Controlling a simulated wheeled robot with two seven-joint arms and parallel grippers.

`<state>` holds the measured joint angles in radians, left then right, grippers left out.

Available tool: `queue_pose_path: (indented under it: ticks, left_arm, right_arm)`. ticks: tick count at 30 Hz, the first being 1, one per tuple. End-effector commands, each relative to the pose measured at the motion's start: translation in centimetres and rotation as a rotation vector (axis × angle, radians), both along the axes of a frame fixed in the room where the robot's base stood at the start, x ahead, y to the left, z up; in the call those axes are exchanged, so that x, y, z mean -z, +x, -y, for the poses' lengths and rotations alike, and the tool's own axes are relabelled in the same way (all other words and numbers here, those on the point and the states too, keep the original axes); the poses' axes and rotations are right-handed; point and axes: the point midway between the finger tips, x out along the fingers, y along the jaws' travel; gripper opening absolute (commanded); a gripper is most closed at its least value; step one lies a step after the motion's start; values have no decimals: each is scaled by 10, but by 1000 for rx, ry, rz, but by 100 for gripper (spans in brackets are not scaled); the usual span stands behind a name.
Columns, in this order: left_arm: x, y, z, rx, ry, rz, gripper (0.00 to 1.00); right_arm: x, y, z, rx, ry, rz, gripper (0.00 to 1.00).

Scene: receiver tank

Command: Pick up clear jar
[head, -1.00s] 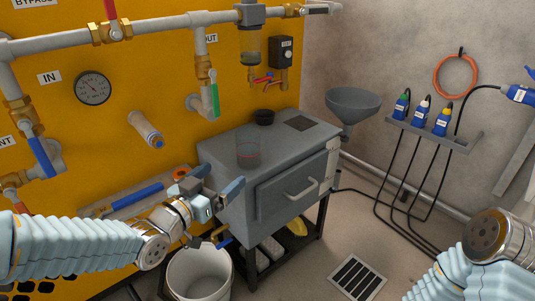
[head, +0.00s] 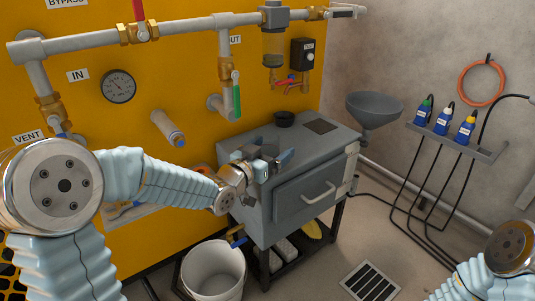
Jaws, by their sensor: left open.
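The clear jar (head: 268,150) is on top of the grey cabinet (head: 318,150), near its left front part. My left gripper (head: 269,159) is open at the jar, with its blue-tipped fingers in front of it and to its sides. The gripper hides most of the jar, so I cannot tell whether the fingers touch it. My right gripper is out of view; only part of my right arm shows at the lower right.
A grey funnel (head: 374,108) is to the right. A white bucket (head: 213,272) is on the floor below. Pipes and valves run along the yellow panel (head: 190,80).

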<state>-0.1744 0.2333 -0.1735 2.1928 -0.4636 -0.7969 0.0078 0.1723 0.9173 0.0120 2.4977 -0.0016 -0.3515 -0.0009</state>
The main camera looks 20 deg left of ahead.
Motion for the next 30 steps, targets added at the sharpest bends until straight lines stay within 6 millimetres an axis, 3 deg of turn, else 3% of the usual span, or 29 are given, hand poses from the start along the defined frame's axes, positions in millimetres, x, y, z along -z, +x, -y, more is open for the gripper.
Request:
queue_pose_path:
  ticks: [7, 18, 26, 30]
  left_arm:
    - [0, 1, 0, -1, 0, 0, 91]
    - [0, 1, 0, 0, 0, 1, 38]
    - [-2, 1, 0, 0, 0, 1, 37]
    - [-14, 2, 0, 0, -1, 3, 37]
  right_arm:
    - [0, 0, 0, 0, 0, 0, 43]
    - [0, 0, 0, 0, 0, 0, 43]
    - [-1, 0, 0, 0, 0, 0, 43]
    - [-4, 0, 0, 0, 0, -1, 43]
